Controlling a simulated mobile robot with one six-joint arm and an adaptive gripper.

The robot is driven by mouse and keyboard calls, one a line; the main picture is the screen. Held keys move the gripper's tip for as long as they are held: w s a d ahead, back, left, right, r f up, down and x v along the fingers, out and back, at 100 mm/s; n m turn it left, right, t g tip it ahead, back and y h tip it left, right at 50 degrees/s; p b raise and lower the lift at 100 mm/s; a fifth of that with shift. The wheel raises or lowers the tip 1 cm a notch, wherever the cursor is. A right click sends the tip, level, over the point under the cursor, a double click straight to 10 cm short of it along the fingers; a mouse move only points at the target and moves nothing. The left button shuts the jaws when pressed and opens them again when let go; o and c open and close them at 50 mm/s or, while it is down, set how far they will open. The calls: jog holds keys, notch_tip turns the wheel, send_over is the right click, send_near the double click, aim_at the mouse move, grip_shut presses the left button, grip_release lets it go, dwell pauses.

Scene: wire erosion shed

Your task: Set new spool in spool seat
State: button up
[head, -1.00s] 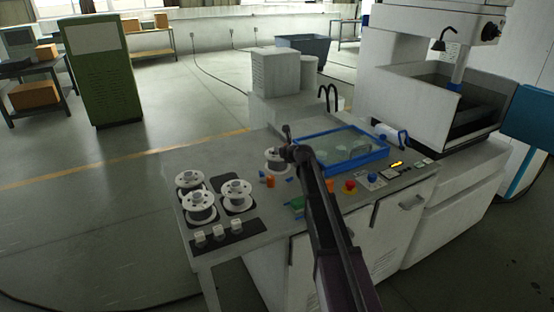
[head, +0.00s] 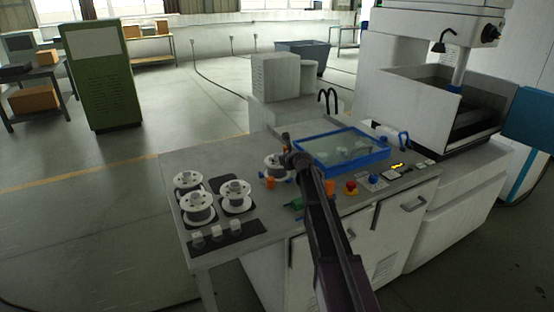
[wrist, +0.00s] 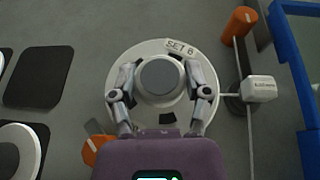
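A white spool with a grey hub (wrist: 160,77) and a "SET 6" label fills the middle of the wrist view. In the head view this spool (head: 273,163) is at the tip of my arm, left of the blue-framed tray. My gripper (wrist: 160,70) has one finger on each side of the hub, and both appear to touch it. The head view shows my gripper (head: 287,150) low over the table. The spool hides whatever is directly beneath it, so I cannot tell whether it touches a seat.
Several white spools (head: 199,208) stand on dark pads at the left; one pad (wrist: 40,76) is bare. Orange posts (wrist: 239,27) and a white labelled block (wrist: 258,89) with a thin wire flank the held spool. The blue-framed tray (head: 378,160) is close on the right.

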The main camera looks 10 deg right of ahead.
jog(key=o, duration=0.3)
jog(key=shift+r, duration=0.2)
jog(key=p+v, duration=0.4)
jog(key=v, duration=0.8)
jog(key=shift+p, duration=0.4)
dwell(0.4)
